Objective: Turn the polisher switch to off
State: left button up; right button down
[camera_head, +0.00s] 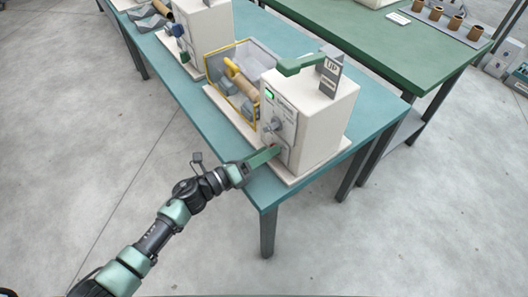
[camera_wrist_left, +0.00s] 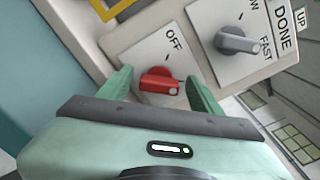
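The red switch (camera_wrist_left: 158,83) sits on the white machine's front panel in the left wrist view, with the word OFF above it. Its bar lies roughly crosswise in the picture, with a pale dot at its right end, turned away from the OFF mark. My left gripper (camera_wrist_left: 160,80) is open, with one finger on each side of the switch and small gaps visible. In the head view the left gripper (camera_head: 272,154) reaches the low front of the white machine box (camera_head: 318,115) and largely hides the switch. My right gripper is in neither view.
A grey speed knob (camera_wrist_left: 238,42) marked FAST is beside the switch. A green arm with an UP sign (camera_head: 331,69) tops the box. A yellow-framed bay (camera_head: 233,45) adjoins it on the teal table (camera_head: 195,88). Floor is free in front.

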pick_arm(q)
jog(key=c, duration=1.1)
jog(key=shift+n, duration=0.4)
jog(key=n+p, duration=0.1)
jog(key=n, duration=0.3)
jog(key=shift+f, duration=0.1)
jog(key=n, duration=0.3)
jog(key=shift+a+f+n+p, duration=0.1)
jog(key=shift+n+p, duration=0.2)
jog(key=n, duration=0.3)
jog(key=shift+f+p, duration=0.1)
jog(key=shift+p, duration=0.25)
jog(key=shift+f+n+p, duration=0.15)
jog(key=shift+n+p, duration=0.2)
jog(key=shift+n, duration=1.85)
jog(key=o, duration=1.3)
